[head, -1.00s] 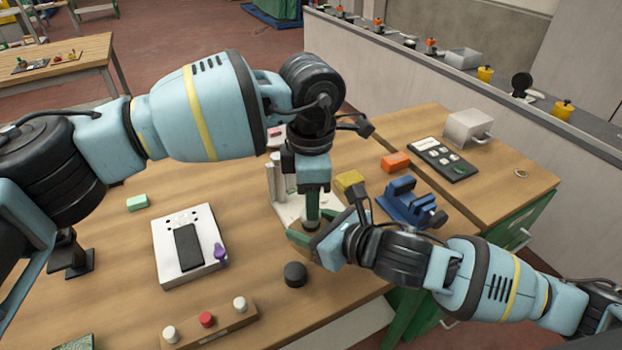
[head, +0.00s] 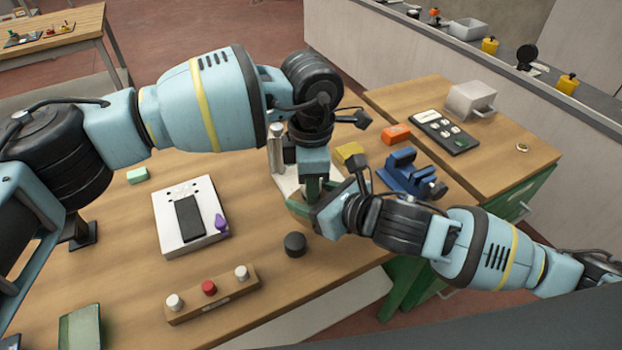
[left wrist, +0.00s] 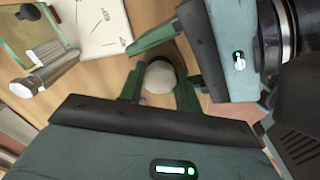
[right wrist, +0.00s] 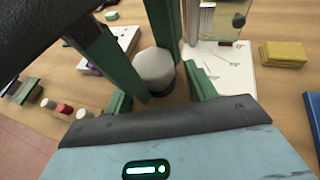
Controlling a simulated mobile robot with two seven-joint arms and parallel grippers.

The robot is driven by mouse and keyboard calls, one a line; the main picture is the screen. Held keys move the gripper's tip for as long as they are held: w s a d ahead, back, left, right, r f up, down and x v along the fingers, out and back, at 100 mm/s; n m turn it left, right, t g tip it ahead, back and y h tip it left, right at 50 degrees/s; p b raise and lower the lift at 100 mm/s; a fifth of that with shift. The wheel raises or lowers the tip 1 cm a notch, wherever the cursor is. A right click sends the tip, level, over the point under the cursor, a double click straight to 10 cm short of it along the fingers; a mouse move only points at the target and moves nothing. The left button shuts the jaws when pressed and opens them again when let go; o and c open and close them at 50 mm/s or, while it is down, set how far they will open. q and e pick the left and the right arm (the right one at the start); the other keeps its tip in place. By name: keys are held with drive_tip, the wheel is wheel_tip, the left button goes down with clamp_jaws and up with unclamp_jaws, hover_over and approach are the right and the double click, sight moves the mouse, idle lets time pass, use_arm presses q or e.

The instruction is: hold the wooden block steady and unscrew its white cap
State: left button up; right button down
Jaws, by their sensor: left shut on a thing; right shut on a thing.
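The white cap (left wrist: 160,80) sits between my left gripper's green fingers (left wrist: 159,92), which are shut on it. It also shows in the right wrist view (right wrist: 155,66), with the left fingers coming down from above on either side. The wooden block (right wrist: 176,96) is under the cap, mostly hidden, between the short green fingers of my right gripper (right wrist: 160,92), which is shut on it. In the head view my left gripper (head: 318,190) is directly above my right gripper (head: 303,208), and they hide the block and cap.
A white stand (head: 285,180) is close behind the grippers. A wooden strip with white and red knobs (head: 212,294) is in front. A blue vise (head: 405,175) and yellow block (head: 349,153) are behind right.

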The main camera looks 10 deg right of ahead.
use_arm(q)
drive_tip(key=shift+n, duration=1.7)
drive_tip(key=o, duration=1.1)
drive_tip(key=shift+c, duration=0.2)
drive_tip(key=shift+r, duration=0.1)
